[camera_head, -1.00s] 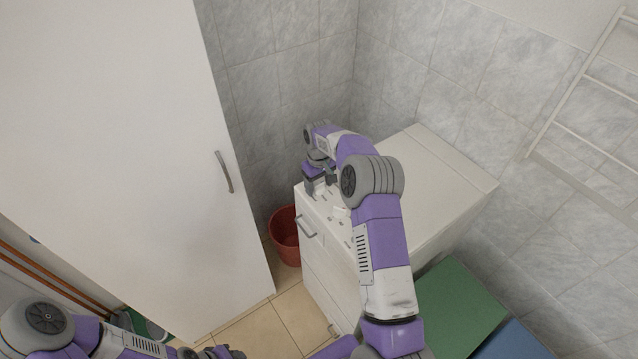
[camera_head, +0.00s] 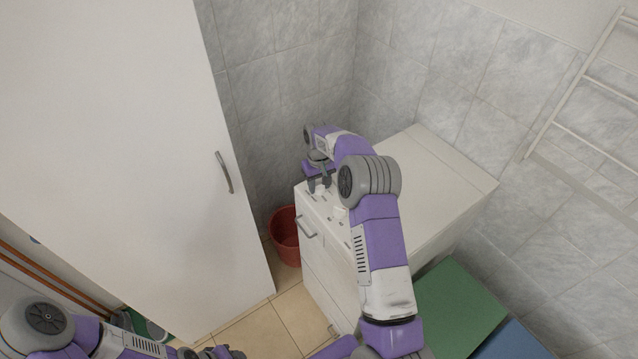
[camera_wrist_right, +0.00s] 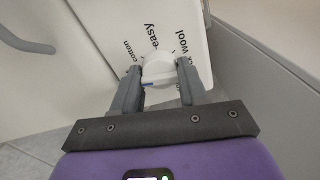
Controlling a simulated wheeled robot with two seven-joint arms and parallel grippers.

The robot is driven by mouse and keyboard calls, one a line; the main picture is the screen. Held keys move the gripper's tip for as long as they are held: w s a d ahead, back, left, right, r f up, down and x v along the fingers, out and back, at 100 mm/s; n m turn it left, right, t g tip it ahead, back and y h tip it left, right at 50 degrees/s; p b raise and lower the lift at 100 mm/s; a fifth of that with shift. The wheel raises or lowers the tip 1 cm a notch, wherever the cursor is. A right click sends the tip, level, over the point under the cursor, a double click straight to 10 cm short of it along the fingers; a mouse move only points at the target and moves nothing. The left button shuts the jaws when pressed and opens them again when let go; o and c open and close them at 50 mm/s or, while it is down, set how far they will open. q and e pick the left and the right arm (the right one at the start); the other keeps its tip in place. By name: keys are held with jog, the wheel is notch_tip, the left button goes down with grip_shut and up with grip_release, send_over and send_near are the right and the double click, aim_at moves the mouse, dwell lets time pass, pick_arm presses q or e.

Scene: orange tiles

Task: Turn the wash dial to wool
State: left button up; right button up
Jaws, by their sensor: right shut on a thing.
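The white washing machine (camera_head: 441,180) stands in the corner, with its control panel along the front top edge. In the right wrist view the wash dial (camera_wrist_right: 158,68) is a round white knob, with the words "cotton", "easy" and "wool" printed around its far side. A small blue mark shows on the knob's near left. My right gripper (camera_head: 319,186) is at the panel, its grey fingers on both sides of the dial and shut on it; the fingers also show in the right wrist view (camera_wrist_right: 158,76). My left arm is at the bottom left; its gripper (camera_head: 212,353) is partly cut off by the frame edge.
A tall white cabinet (camera_head: 110,140) with a grey handle stands at the left. A red bucket (camera_head: 285,236) is between it and the machine. Green (camera_head: 460,305) and blue (camera_head: 512,342) surfaces are at the lower right. A towel rail (camera_head: 583,125) is on the right wall.

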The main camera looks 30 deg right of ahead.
jog(key=m, duration=0.4)
jog(key=shift+m, duration=0.3)
jog(key=m, duration=0.3)
jog(key=shift+m+p, duration=0.3)
jog(key=shift+p, duration=0.05)
jog(key=m, duration=0.4)
jog(key=shift+m+p, duration=0.3)
jog(key=m, duration=0.3)
jog(key=shift+m+p, duration=0.3)
jog(key=m+p, duration=0.1)
jog(key=m, duration=0.5)
jog(key=shift+r, duration=0.1)
jog(key=m, duration=0.5)
jog(key=shift+p, duration=0.4)
jog(key=shift+m, duration=0.4)
jog(key=o, duration=1.1)
jog(key=shift+c, duration=0.2)
